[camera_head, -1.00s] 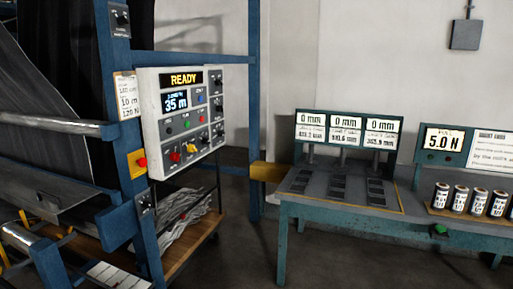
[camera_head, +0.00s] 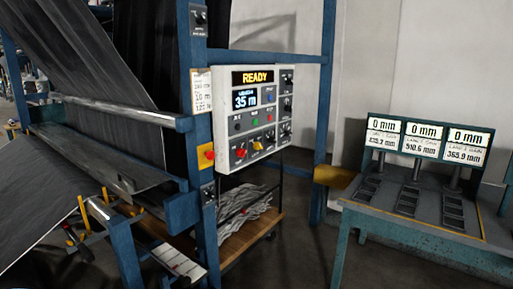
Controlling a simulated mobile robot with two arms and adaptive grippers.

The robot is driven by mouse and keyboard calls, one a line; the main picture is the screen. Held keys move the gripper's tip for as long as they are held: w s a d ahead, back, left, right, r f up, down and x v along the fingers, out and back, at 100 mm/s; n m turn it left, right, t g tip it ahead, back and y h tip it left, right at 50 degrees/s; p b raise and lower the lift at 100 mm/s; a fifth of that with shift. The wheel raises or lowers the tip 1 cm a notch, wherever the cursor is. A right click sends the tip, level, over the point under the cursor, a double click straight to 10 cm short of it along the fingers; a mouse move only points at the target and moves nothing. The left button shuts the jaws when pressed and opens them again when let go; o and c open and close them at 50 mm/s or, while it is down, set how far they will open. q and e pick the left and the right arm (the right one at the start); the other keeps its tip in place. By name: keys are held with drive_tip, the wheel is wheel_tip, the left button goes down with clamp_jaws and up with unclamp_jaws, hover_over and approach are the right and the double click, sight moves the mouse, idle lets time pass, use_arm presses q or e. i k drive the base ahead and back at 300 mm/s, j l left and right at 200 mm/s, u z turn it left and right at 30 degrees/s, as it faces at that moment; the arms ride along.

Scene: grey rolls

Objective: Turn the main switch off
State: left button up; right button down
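A white control panel (camera_head: 217,110) is fixed to the blue post of a machine. Its upper display reads READY and a smaller one reads 35 m. Below are several coloured buttons and knobs, with a column of dark rotary switches (camera_head: 286,104) on the right. A dark switch box (camera_head: 199,17) with a knob sits high on the post, and another small dark switch box (camera_head: 208,193) sits lower. A red button on a yellow box (camera_head: 205,155) is between them. The labels are too small to tell which is the main switch. Neither gripper is in view.
Grey fabric (camera_head: 75,60) runs over the machine's rollers at left. A wooden cart (camera_head: 235,240) with grey scraps stands under the panel. A teal table (camera_head: 440,250) with gauges reading 0 mm stands at right. Some dark floor (camera_head: 305,245) is free between cart and table.

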sight(240, 152)
drive_tip(key=i+l+u, duration=0.7)
drive_tip(key=i+l, duration=0.1)
drive_tip(key=l, duration=0.05)
